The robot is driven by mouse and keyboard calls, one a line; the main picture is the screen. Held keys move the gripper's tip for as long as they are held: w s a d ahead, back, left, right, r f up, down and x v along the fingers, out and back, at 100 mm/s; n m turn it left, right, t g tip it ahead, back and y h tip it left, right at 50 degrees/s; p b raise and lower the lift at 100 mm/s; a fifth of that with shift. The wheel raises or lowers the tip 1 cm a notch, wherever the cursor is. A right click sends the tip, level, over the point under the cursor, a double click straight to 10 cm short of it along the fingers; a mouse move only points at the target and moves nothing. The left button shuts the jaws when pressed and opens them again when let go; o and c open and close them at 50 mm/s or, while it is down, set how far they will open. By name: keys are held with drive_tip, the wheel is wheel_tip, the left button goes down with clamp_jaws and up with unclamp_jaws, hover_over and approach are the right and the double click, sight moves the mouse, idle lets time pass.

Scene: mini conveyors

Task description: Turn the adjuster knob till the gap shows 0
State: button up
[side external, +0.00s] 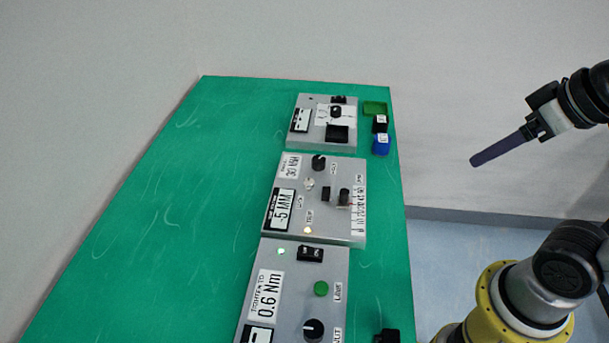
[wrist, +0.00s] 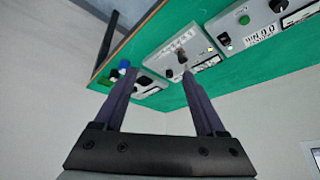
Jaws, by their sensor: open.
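The middle grey panel (side external: 288,225) has a display (side external: 281,209) that reads -5 MM. A round black knob (side external: 319,162) stands at its far edge, and a smaller black control (side external: 344,196) sits by a printed scale at its right. The small labels are too blurred to tell which one is the adjuster. My gripper (wrist: 158,73) is open and empty, with its two purple fingers apart. In the side view its fingers (side external: 500,149) hang in the air right of the table, clear of every panel. The middle panel (wrist: 163,60) shows beyond the fingertips in the wrist view.
A near panel (side external: 254,258) reads 0.6 Nm and has a green button (side external: 321,288) and a black knob (side external: 313,329). A far panel (side external: 301,143) stands beside a green tray (side external: 364,109) and a blue box (side external: 381,146). The green table (side external: 150,220) is bare on the left.

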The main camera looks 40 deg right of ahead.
drive_tip(key=w+r+m, duration=0.2)
drive_tip(key=w+r, duration=0.5)
drive_tip(key=w, duration=0.2)
drive_tip(key=m+g, duration=0.1)
drive_tip(key=g, duration=0.5)
hover_over(320, 160)
wheel_tip(320, 160, down, 18)
wheel_tip(320, 160, down, 14)
drive_tip(key=shift+f, duration=0.1)
clamp_jaws()
